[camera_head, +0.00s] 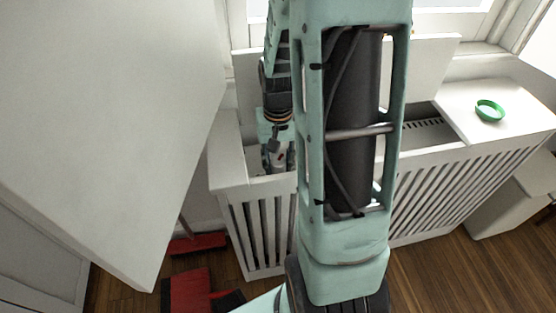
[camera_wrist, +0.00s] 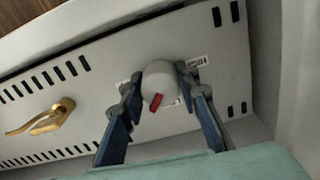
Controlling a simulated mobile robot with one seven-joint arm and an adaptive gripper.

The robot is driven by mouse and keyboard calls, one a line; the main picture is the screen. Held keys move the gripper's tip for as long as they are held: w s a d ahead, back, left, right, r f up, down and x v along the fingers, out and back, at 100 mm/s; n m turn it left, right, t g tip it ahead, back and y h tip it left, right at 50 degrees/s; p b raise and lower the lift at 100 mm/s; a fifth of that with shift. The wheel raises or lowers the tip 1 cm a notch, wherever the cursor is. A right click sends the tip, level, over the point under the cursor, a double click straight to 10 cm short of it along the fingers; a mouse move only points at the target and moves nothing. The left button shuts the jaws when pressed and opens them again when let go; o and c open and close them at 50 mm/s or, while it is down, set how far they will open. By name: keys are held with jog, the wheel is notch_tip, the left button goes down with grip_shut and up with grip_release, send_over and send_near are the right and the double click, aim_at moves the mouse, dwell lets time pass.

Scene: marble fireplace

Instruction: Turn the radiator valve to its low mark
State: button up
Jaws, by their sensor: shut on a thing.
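The radiator valve is a round pale grey knob (camera_wrist: 158,78) with a red pointer mark (camera_wrist: 156,102) on the white panel in the wrist view. The red mark faces the lower edge of the picture. A small printed label (camera_wrist: 197,60) is on the panel right of the knob, and part of another shows to its left; I cannot read either. My gripper (camera_wrist: 160,86) has one blue finger on each side of the knob and is shut on it. In the head view my gripper (camera_head: 278,158) reaches down into the opening of the radiator cover; the knob is hidden there.
A brass lever handle (camera_wrist: 40,118) sticks out of the panel left of the knob. The white slatted radiator cover (camera_head: 430,183) surrounds the opening. A green dish (camera_head: 489,110) sits on its right top. A large white panel (camera_head: 100,110) stands close on the left.

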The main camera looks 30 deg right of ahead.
aim_at(278, 160)
jog(key=n+p, duration=0.1)
jog(key=n, duration=0.3)
jog(key=shift+r+n+p, duration=0.1)
jog(key=shift+n+p, duration=0.8)
jog(key=shift+n, duration=0.9)
jog(key=o, duration=1.2)
jog(key=shift+c, duration=0.2)
notch_tip(278, 160, up, 12)
